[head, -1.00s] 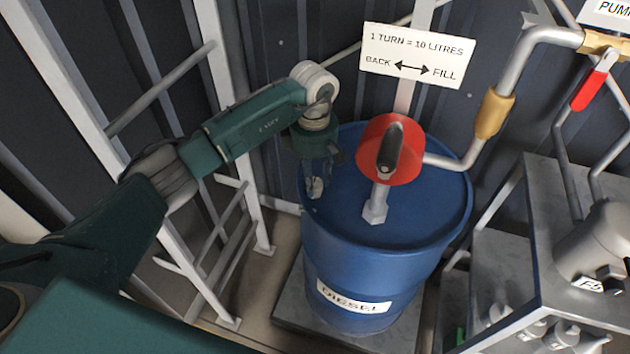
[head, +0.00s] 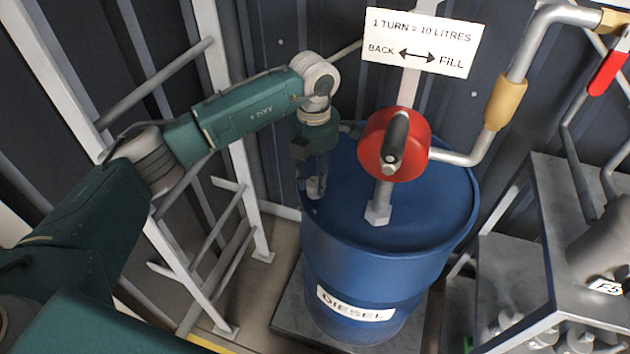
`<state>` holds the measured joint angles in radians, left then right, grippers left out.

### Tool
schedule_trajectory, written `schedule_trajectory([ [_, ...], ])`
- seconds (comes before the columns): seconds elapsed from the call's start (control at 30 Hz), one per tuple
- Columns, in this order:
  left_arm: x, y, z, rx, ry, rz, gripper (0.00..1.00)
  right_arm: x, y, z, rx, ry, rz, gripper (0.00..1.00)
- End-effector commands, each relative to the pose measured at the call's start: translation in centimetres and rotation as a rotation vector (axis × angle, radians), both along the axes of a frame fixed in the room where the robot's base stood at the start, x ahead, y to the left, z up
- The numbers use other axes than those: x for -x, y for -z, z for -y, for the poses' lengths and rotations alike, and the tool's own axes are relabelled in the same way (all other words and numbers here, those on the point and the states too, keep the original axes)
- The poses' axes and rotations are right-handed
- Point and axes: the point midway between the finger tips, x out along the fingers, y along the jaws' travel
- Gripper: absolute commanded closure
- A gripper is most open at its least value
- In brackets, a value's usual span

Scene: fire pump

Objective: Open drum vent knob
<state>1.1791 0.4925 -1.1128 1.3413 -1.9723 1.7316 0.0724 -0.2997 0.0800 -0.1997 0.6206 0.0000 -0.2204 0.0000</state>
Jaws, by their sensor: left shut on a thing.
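The blue drum (head: 370,265) with a DIESEL label stands upright at the centre. My left gripper (head: 315,190) points down at the left side of the drum's top, near the rim. It is shut on the small grey vent knob (head: 314,187), which the fingers partly hide. How far the knob is turned cannot be told. My right gripper is not in view.
A red rotary pump (head: 394,145) with a dark handle rises from the drum top, close right of my gripper. Its pipe (head: 470,155) runs right and up. A white sign (head: 421,42) hangs behind. A ladder-like frame (head: 215,240) stands left; a grey bench (head: 560,200) stands right.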

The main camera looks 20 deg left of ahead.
Motion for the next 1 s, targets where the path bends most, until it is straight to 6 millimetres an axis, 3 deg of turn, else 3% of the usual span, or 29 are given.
schedule_trajectory([
  [0.5,0.4,0.3,-0.2,-0.010,-0.421,-0.009,0.94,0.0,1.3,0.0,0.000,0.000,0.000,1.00],
  [1.0,0.5,0.4,0.0,-0.010,-0.556,-0.014,0.94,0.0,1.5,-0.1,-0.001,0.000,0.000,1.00],
])
